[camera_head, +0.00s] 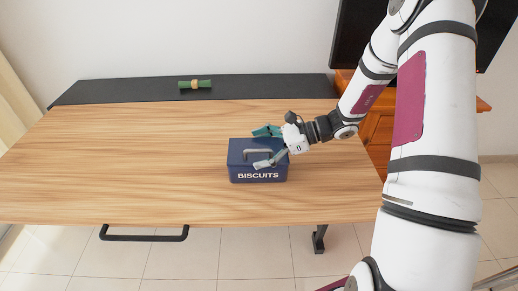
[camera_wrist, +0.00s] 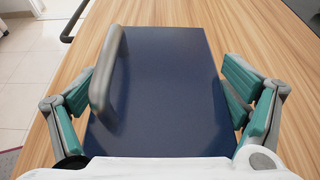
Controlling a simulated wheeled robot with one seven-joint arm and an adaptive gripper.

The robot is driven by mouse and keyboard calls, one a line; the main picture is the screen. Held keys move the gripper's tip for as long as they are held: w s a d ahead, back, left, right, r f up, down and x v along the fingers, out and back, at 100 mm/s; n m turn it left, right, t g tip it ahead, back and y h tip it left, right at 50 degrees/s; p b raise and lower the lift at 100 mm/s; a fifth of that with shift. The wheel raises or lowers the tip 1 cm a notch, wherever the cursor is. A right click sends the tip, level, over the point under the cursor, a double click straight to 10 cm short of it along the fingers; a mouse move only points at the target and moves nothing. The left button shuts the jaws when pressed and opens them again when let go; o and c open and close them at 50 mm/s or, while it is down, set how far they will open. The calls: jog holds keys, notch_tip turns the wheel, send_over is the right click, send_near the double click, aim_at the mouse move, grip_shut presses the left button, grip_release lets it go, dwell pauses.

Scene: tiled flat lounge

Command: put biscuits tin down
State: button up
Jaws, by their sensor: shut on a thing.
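The biscuits tin (camera_head: 258,171) is a dark blue box with a grey handle on its lid and white lettering on its front. It is upright at the wooden table (camera_head: 120,160), right of the middle and close to the front edge. I cannot tell whether its base touches the table. My gripper (camera_head: 268,147) reaches in from the right, with its fingers on either side of the tin. In the wrist view the tin's lid (camera_wrist: 175,95) fills the middle between the teal finger pads of my gripper (camera_wrist: 160,105). The tin's lower sides are hidden there.
A green bundle with a tan band (camera_head: 195,84) lies on the black strip (camera_head: 130,91) at the table's back. A dark screen (camera_head: 355,35) and a wooden cabinet (camera_head: 378,128) stand at the right. The table's left half is clear. A black bar (camera_head: 145,237) hangs at the front edge.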

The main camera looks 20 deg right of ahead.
jog(key=shift+f, duration=0.15)
jog(key=o, duration=1.7)
